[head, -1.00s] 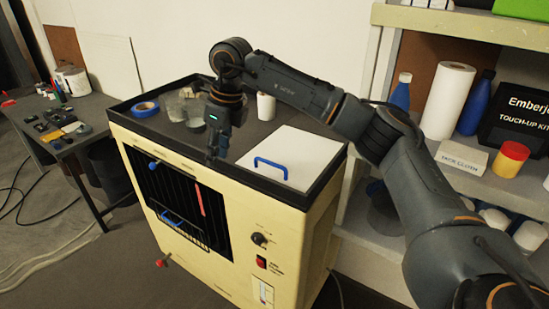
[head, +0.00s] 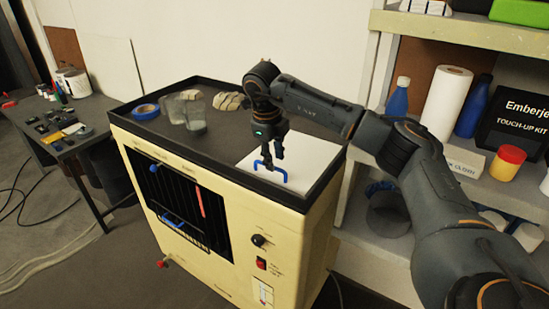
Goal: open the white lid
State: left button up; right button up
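The white lid (head: 308,160) lies flat, as far as I can see, in the right part of the cream cabinet's dark top. Its blue handle (head: 284,174) stands up near the lid's front edge. My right gripper (head: 272,164) points down at the handle, with its fingertips at or just behind the bar. The fingers look slightly apart, but they are small and overlap the handle, so I cannot tell whether they grip it. My arm hides part of the lid's back. My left gripper is not in view.
The cream cabinet (head: 150,143) has a raised dark rim around its top. Blue tape (head: 146,112), clear cups (head: 194,122) and pale lumps (head: 228,101) sit on the left and back of the top. Loaded shelves (head: 470,35) stand close on the right. A cluttered table (head: 85,125) is at left.

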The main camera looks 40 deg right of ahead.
jog(key=shift+d+f, duration=0.15)
jog(key=shift+f, duration=0.85)
jog(key=shift+c, duration=0.2)
grip_shut()
jog(key=shift+w+r, duration=0.1)
